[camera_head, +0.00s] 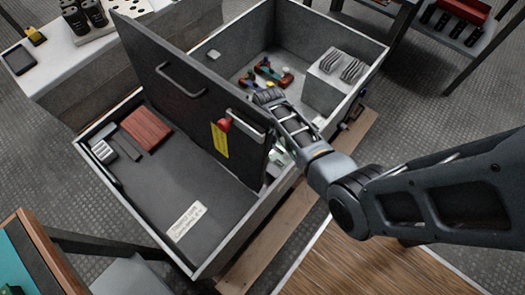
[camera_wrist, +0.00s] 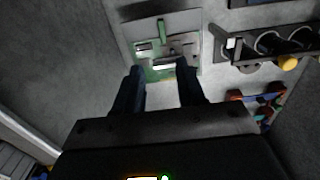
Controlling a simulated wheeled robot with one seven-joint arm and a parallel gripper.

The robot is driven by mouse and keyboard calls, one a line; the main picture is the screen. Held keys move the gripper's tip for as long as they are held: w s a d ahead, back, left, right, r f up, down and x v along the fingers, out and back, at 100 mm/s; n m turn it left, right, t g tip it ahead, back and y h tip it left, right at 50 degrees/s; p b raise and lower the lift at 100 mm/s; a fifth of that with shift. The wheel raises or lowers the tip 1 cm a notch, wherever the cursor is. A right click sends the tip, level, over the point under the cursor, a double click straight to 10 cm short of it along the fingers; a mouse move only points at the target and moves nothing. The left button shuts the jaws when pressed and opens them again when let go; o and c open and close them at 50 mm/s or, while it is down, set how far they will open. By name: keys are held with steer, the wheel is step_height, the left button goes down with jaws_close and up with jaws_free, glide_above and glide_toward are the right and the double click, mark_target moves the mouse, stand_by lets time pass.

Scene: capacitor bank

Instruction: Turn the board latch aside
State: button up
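In the wrist view my gripper (camera_wrist: 160,85) is open, its two dark fingers apart with nothing seen between them. Just beyond the fingertips is a green board (camera_wrist: 165,73) with pale metal parts, set against a grey wall. A small upright green piece (camera_wrist: 162,33) above its metal parts may be the board latch; I cannot tell for sure. I cannot tell whether a fingertip touches the board. In the head view my arm reaches over the open cabinet's right side, and my fingers are not clearly visible there.
A dark raised door (camera_head: 175,85) with handles, a red knob (camera_head: 224,124) and a yellow tag (camera_head: 220,140) stands left of my arm. A grey finned block (camera_head: 328,80) and coloured parts (camera_head: 268,72) lie in the rear compartment. In the wrist view a yellow-capped part (camera_wrist: 287,63) is at right.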

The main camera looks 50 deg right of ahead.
steer(key=f+b, duration=0.3)
steer(key=f, duration=0.2)
steer(key=f+b, duration=0.2)
steer(key=f, duration=0.1)
steer(key=shift+w+b, duration=0.25)
steer(key=shift+b, duration=0.05)
step_height(320, 180, down, 8)
steer(key=b, duration=0.4)
steer(key=shift+r, duration=0.25)
jaws_close()
